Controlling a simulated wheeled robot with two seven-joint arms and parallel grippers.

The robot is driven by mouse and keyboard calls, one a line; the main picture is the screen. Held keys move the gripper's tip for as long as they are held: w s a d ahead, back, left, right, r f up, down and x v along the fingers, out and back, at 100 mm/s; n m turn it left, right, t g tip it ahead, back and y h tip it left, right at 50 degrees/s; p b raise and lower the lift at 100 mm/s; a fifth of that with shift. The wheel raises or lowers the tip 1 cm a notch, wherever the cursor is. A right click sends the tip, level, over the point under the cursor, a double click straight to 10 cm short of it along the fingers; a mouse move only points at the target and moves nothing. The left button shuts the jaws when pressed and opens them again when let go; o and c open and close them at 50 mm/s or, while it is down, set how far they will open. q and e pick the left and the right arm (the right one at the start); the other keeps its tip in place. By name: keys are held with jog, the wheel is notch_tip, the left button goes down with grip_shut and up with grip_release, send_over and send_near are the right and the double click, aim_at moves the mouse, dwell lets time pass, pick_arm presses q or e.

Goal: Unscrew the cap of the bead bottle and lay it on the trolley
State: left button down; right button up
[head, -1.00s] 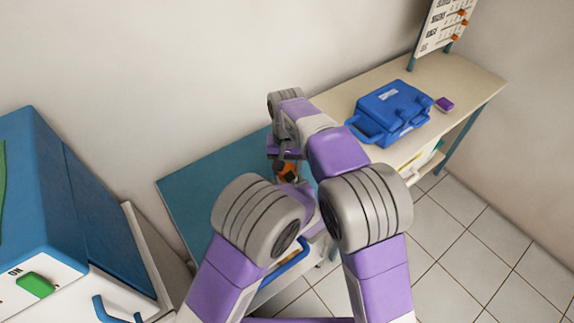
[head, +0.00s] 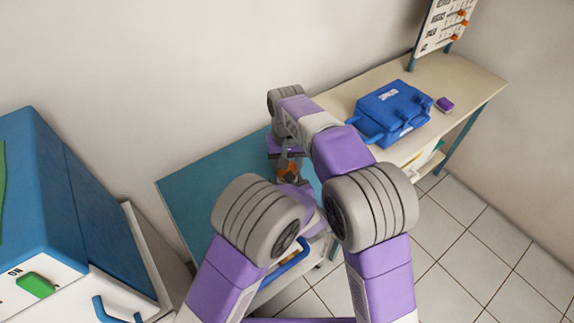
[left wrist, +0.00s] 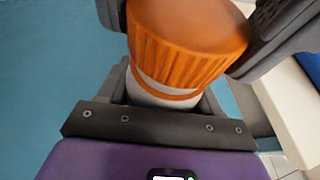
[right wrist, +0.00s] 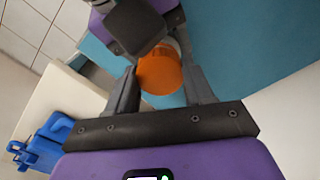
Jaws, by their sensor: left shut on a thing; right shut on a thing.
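The bead bottle's ribbed orange cap (left wrist: 188,48) sits over its pale body (left wrist: 150,97) in the left wrist view. A thin pale line and an orange ring show below the cap; I cannot tell how loose it is. My left gripper (left wrist: 165,90) is shut on the bottle body. My right gripper (right wrist: 160,78) is shut on the cap, with its fingers on either side of the orange cap (right wrist: 160,72). In the head view the cap (head: 289,169) is a small orange patch between the arms. The trolley's teal top (head: 190,190) lies below; my arms hide part of it.
A blue case (head: 393,112) and a small purple block (head: 444,104) stand on the beige bench (head: 455,80) to the right. A blue and white cabinet (head: 40,200) stands at the left. The trolley top's left part is clear.

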jog(key=shift+r, duration=0.75)
jog(key=shift+r, duration=2)
pick_arm(q)
jog(key=shift+c, duration=0.6)
grip_release()
